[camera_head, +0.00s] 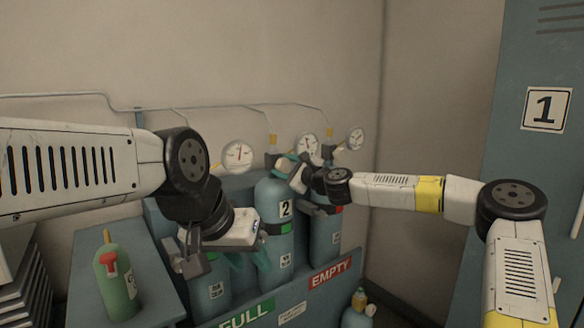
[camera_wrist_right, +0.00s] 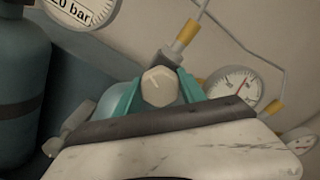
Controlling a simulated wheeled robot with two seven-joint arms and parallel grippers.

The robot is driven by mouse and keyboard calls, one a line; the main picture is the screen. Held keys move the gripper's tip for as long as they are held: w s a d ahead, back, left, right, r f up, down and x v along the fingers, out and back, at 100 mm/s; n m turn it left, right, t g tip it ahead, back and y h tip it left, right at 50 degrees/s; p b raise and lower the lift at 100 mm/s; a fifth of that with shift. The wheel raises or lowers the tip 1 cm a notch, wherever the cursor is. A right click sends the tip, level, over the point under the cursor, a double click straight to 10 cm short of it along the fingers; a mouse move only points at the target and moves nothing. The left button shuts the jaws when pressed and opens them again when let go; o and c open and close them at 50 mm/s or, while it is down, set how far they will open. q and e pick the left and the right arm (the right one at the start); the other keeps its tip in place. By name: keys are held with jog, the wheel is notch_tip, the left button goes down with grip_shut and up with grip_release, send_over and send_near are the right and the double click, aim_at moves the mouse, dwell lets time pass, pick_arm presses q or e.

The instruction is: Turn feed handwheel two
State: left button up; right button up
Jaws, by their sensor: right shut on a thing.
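Feed handwheel two is a pale hexagonal knob (camera_wrist_right: 160,87) in the right wrist view, with a grey valve body behind it. My right gripper (camera_head: 287,168) is at the top of the teal cylinder marked 2 (camera_head: 270,191). Its teal fingers (camera_wrist_right: 160,92) are shut on the knob, one on each side. In the head view the knob is largely hidden by the gripper. My left gripper (camera_head: 249,259) is lower, in front of the cylinders. Its two teal fingers are apart with nothing visible held between them.
Round gauges (camera_head: 237,155) and thin pipes run along the wall behind. Other teal cylinders (camera_head: 326,235) stand beside cylinder 2 in a rack with FULL (camera_head: 246,314) and EMPTY (camera_head: 330,272) signs. A green bottle (camera_head: 116,285) with a red top stands at left. A cabinet (camera_head: 545,60) is at right.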

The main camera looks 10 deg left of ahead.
jog(key=m, duration=0.6)
jog(key=shift+f+m, duration=0.1)
jog(key=shift+m, duration=0.2)
jog(key=m, duration=0.6)
jog(key=shift+m, duration=0.4)
jog(key=o, duration=1.4)
jog(key=shift+c, duration=0.2)
jog(key=v, duration=0.7)
jog(key=shift+s+d, duration=0.25)
jog(key=shift+d, duration=0.1)
